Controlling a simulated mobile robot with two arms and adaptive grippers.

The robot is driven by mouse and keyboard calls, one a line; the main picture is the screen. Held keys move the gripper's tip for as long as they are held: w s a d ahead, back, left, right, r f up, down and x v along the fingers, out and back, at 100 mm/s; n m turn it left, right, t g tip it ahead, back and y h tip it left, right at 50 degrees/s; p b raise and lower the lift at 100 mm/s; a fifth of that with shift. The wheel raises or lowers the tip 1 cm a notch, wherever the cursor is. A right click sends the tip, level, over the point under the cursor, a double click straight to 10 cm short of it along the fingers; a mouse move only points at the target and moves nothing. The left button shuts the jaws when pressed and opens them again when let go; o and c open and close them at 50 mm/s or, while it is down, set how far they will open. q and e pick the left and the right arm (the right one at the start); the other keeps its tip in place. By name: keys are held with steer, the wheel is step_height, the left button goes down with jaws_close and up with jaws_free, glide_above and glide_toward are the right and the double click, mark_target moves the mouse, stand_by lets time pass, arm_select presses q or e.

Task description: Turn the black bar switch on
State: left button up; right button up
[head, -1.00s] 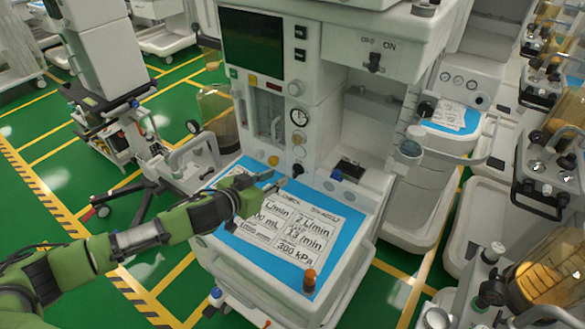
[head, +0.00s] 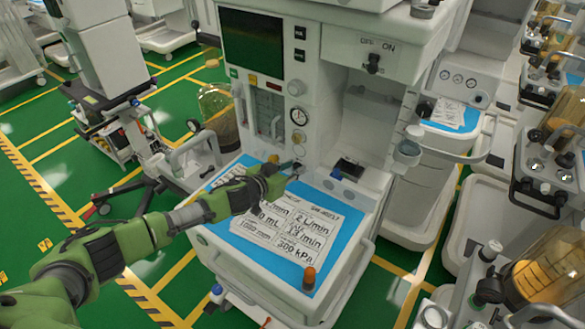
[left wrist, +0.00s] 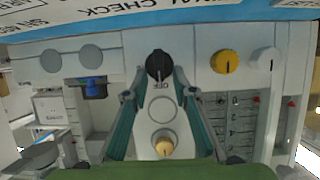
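In the left wrist view a black bar knob (left wrist: 159,66) with the word OFF beside it sits on the white machine front, just beyond and between my fingertips. My left gripper (left wrist: 159,96) is open, its two green fingers spread with nothing between them. In the head view my left gripper (head: 288,170) is at the machine front, above the card shelf, and hides most of that knob. Another black switch (head: 374,63), marked OFF, ON and MAINS, is on the upper right panel, well apart from my gripper. My right gripper is not in view.
A blue shelf (head: 341,247) with a printed card (head: 290,228) lies below my left gripper. In the left wrist view a yellow knob (left wrist: 225,61), a beige knob (left wrist: 165,148) and a blue fitting (left wrist: 94,88) surround the black knob. Other carts stand right and behind.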

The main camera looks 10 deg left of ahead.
arm_select(q)
steer(key=shift+c, duration=0.4)
jaws_close()
steer(key=shift+s+d+f+m+t+y+b, duration=0.15)
steer(key=shift+d+m+t+y+b, duration=0.3)
steer(key=shift+m, duration=0.45)
steer(key=shift+s+d+f+m+t+y+b, duration=0.1)
steer(key=shift+f+m+t+y+b, duration=0.1)
steer(key=shift+m+y+b, duration=0.35)
steer(key=shift+s+d+f+m+t+y+b, duration=0.15)
steer(key=shift+m+y+b, duration=0.15)
steer(key=shift+m+b, duration=0.25)
steer(key=m+t+b, duration=0.1)
steer(key=m+b, duration=0.1)
steer(key=m+y+b, duration=0.1)
steer(key=m+b, duration=0.1)
steer(key=b, duration=0.1)
steer(key=f+m+t+y+b, duration=0.1)
steer(key=m+b, duration=0.1)
steer(key=b, duration=0.1)
steer(key=shift+d+f+t, duration=0.1)
steer(key=shift+d+t, duration=0.2)
steer(key=shift+d, duration=0.05)
steer(key=shift+s+d+m+t+b, duration=0.1)
steer(key=shift+m+t+b, duration=0.3)
steer(key=shift+m+b, duration=0.9)
